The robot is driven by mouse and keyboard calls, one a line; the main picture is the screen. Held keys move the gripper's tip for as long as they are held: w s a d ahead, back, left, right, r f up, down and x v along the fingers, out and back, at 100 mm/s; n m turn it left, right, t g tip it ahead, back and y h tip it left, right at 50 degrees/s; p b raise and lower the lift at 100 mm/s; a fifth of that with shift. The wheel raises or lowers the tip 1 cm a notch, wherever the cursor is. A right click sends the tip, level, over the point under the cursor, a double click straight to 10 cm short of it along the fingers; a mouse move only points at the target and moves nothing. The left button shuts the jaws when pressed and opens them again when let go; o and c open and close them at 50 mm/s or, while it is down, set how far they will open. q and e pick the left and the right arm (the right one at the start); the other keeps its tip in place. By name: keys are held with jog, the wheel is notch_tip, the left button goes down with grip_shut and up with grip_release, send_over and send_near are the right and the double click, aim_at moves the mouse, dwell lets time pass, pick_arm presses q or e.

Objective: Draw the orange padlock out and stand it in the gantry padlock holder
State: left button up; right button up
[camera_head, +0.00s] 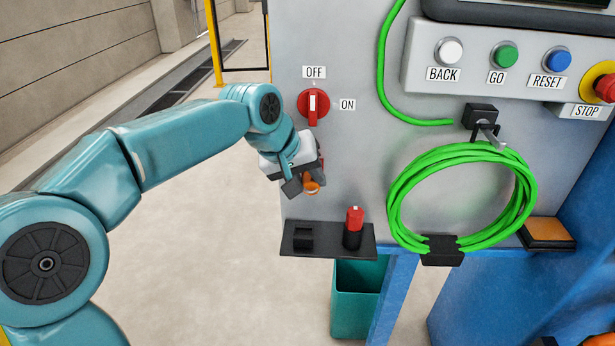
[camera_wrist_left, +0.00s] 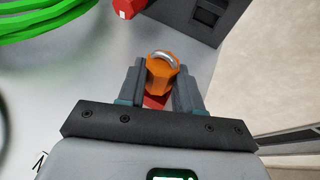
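The orange padlock (camera_head: 311,187) is between the fingers of my left gripper (camera_head: 304,186), in front of the grey panel and below the red rotary switch (camera_head: 313,105). In the left wrist view the padlock (camera_wrist_left: 161,74) shows its silver shackle, with both fingers of the left gripper (camera_wrist_left: 160,84) close against its sides. A small red part shows below its body. The padlock holder looks to be the black slotted block (camera_head: 303,238) on the black shelf (camera_head: 328,252), below the gripper. It also shows in the left wrist view (camera_wrist_left: 207,13). My right gripper is not in view.
A red-and-black cylinder (camera_head: 353,230) stands on the shelf, right of the block. A coil of green cable (camera_head: 398,205) hangs to the right. A teal bin (camera_head: 352,305) is below the shelf. The switch handle is upright, towards OFF. Open floor lies left of the panel.

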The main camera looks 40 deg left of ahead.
pick_arm(q)
jog(key=shift+w, duration=0.1)
grip_shut()
jog(key=shift+s+d, duration=0.1)
jog(key=shift+s, duration=0.2)
jog(key=shift+s+d, duration=0.2)
jog(key=shift+s, duration=0.15)
jog(key=shift+w, duration=0.1)
